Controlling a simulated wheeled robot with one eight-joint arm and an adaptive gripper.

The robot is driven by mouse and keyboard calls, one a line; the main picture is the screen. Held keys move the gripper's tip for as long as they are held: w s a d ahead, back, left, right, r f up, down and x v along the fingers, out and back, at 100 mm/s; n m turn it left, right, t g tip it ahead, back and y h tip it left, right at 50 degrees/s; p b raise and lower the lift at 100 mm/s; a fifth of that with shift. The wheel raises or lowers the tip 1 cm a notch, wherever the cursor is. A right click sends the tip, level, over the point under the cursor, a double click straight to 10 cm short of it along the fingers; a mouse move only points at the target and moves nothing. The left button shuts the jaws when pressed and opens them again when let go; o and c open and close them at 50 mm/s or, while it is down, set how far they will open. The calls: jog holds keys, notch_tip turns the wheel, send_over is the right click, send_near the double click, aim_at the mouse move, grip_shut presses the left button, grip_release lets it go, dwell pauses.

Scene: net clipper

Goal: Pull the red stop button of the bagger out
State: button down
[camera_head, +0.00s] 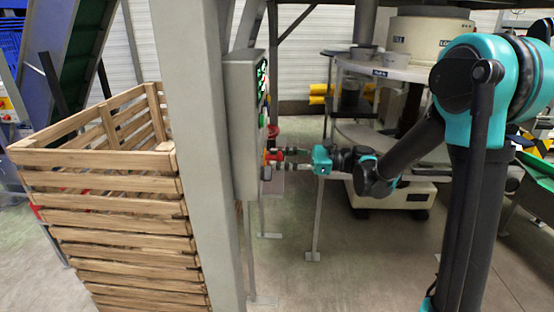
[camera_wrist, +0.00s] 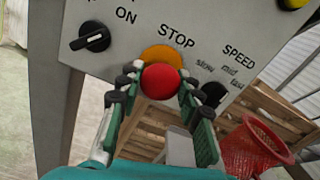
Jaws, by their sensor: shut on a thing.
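The red stop button (camera_wrist: 161,81) sits below the word STOP on the grey control panel (camera_wrist: 200,45) of the bagger, with an orange-yellow backing (camera_wrist: 160,55) behind it. My gripper (camera_wrist: 152,92) has one finger on each side of the button and is shut on it. In the head view my gripper (camera_head: 284,158) reaches from the right to the panel box (camera_head: 240,120), with the red button (camera_head: 272,156) at its fingertips. How far the button stands out from the panel cannot be told.
A black ON switch (camera_wrist: 91,37) and a black speed knob (camera_wrist: 214,93) flank the button. A red net basket (camera_wrist: 252,150) is at the lower right. A grey post (camera_head: 195,150) and a wooden crate (camera_head: 110,205) stand left of the panel.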

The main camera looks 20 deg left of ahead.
jog(key=c, duration=1)
grip_release()
jog(key=shift+d, duration=0.15)
jog(key=shift+d, duration=0.1)
jog(key=v, duration=1.2)
jog(key=shift+f, duration=0.1)
